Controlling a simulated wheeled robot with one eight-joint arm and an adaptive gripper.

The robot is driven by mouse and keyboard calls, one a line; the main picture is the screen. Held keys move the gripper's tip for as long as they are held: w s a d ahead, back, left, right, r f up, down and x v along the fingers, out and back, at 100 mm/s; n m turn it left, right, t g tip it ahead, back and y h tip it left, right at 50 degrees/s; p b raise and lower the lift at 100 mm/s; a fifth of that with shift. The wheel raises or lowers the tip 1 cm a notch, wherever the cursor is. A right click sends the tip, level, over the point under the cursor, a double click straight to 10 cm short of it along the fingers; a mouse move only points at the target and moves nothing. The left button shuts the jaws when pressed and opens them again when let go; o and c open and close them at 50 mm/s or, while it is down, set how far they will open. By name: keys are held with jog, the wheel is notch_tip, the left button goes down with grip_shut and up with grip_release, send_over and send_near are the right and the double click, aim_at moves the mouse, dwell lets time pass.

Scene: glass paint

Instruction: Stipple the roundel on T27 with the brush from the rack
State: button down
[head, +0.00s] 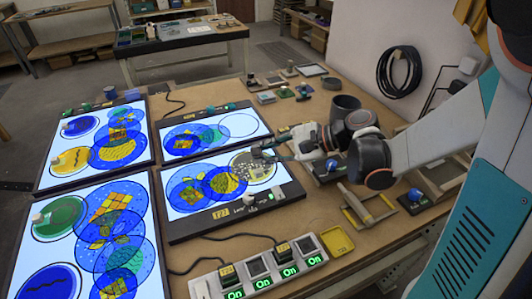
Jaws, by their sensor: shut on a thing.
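My gripper (268,151) is over the right end of a lit glass panel (183,229) in the middle of the table. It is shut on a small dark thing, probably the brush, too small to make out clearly. A yellow tag (220,212) on the panel's front edge seems to read T27 or T22. Just below the gripper is a yellowish roundel (253,168) with a speckled surface. Whether the bristles touch the glass cannot be told. Blue roundels (187,192) overlap on the panel's left. I cannot tell which stand is the brush rack.
Other lit panels (98,145) lie to the left and behind (210,133). A switch box (260,268) with green "On" signs and a yellow tray (337,241) stand in front. A wooden frame (368,207) and small stands (415,196) are at the right. A dark cup (345,106) stands behind my arm.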

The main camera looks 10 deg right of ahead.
jog(key=w, duration=0.1)
jog(key=w+d, duration=0.1)
jog(key=w, duration=0.1)
jog(key=shift+w+d, duration=0.2)
dwell(0.3)
jog(key=shift+f+b, duration=0.8)
jog(key=shift+b, duration=0.1)
jog(key=shift+f, duration=0.3)
dwell(0.8)
notch_tip(320, 180, up, 2)
jog(key=shift+r+p, duration=0.1)
jog(key=shift+p, duration=0.65)
